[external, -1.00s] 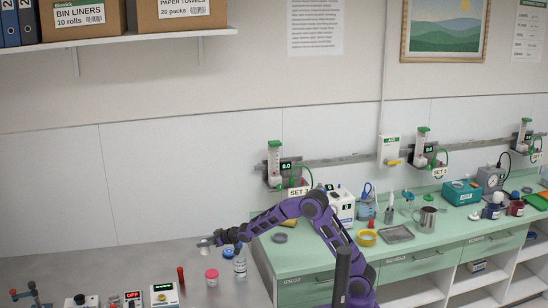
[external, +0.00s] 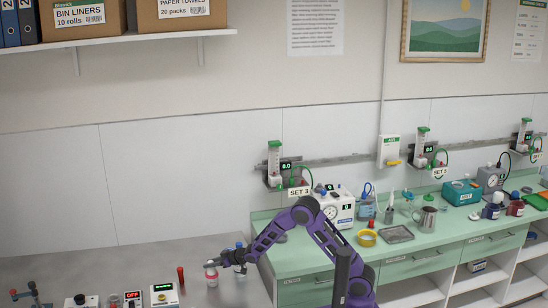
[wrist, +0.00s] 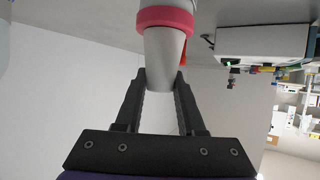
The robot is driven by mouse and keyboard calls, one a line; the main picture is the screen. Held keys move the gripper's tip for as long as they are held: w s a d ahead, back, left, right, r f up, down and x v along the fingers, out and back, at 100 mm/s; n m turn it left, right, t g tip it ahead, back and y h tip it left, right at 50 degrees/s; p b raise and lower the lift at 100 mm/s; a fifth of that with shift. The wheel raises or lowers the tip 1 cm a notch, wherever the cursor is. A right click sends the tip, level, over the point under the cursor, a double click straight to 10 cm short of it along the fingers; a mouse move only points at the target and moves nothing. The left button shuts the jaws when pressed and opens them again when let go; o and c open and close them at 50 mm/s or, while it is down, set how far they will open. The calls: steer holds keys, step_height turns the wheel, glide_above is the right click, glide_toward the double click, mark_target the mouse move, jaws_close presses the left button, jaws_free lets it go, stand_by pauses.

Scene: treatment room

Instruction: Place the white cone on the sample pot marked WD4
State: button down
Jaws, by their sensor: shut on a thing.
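The white cone (wrist: 165,62) is between the fingertips of my gripper (wrist: 161,80) in the wrist view, which looks upside down. My gripper (external: 218,263) is shut on it. The sample pot, white with a pink lid band (wrist: 165,20), is directly in line with the cone's wider end. The two look in contact, or very nearly so. In the external view the pot (external: 211,281) stands on the grey bench, just under the gripper's tips. I cannot read any mark on the pot, so WD4 is not confirmed.
A clear bottle (external: 239,268) stands close behind the gripper, partly hidden by my arm. A red post (external: 181,276) and a box with a green display (external: 164,296) are left of the pot. The bench behind is clear.

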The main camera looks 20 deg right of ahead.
steer(key=shift+f+b, duration=0.15)
steer(key=shift+b, duration=0.15)
steer(key=c, duration=0.5)
jaws_free()
steer(key=shift+r, duration=0.2)
steer(key=shift+r+p, duration=0.2)
steer(key=shift+p, duration=0.25)
steer(key=v, duration=1.2)
steer(key=shift+f, duration=0.15)
steer(key=shift+w, duration=0.1)
